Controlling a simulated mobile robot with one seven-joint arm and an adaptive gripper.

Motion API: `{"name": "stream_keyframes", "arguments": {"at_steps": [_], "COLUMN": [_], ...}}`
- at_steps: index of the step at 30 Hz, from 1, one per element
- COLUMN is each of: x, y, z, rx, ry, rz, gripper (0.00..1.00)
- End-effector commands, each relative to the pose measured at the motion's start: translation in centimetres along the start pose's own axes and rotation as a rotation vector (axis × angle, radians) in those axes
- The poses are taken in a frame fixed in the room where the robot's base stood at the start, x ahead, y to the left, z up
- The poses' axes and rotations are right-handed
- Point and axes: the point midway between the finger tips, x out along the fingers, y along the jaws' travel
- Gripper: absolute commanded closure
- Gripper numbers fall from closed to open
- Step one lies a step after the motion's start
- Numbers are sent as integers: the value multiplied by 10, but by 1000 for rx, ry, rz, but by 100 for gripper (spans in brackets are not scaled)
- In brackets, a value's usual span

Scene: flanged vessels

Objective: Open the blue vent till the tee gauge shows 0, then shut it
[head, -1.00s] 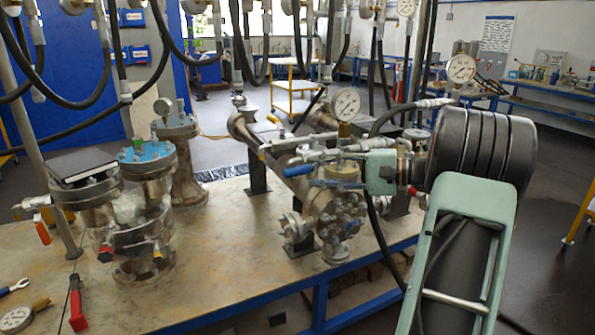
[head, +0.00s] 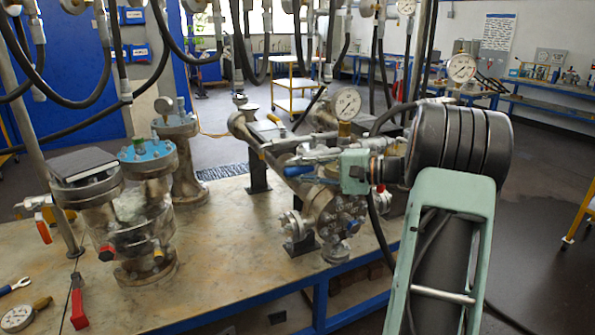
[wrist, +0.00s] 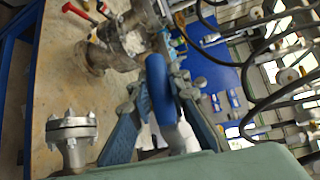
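The blue vent handle (head: 294,170) sticks out to the left at the vessel tee (head: 338,215) on the bench. My gripper (head: 308,168) comes in from the right at its height. In the wrist view the blue handle (wrist: 160,85) lies lengthwise between the two fingers of my gripper (wrist: 158,88). The fingers look apart, with a narrow gap at the left one; contact at the right one is unclear. The tee gauge (head: 347,102) stands upright above the tee, white-faced; its needle is too small to read. The vent's valve body is hidden behind my gripper.
Flanged vessels with a blue flange (head: 146,150) stand at the left on the bench (head: 225,275). A red-handled tool (head: 78,308) and a loose gauge (head: 18,318) lie at the front left. Black hoses hang overhead. Another gauge (head: 461,68) stands behind my arm.

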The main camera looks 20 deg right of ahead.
Motion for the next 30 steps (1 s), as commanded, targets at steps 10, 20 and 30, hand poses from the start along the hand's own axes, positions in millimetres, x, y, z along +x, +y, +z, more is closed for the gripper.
{"name": "stream_keyframes", "arguments": {"at_steps": [10,20,30], "x": [0,1,1], "y": [0,7,29], "z": [0,-1,-7], "rx": [0,-50,-233], "ry": [0,14,66], "rz": [0,47,228], "gripper": [100,100,100]}}
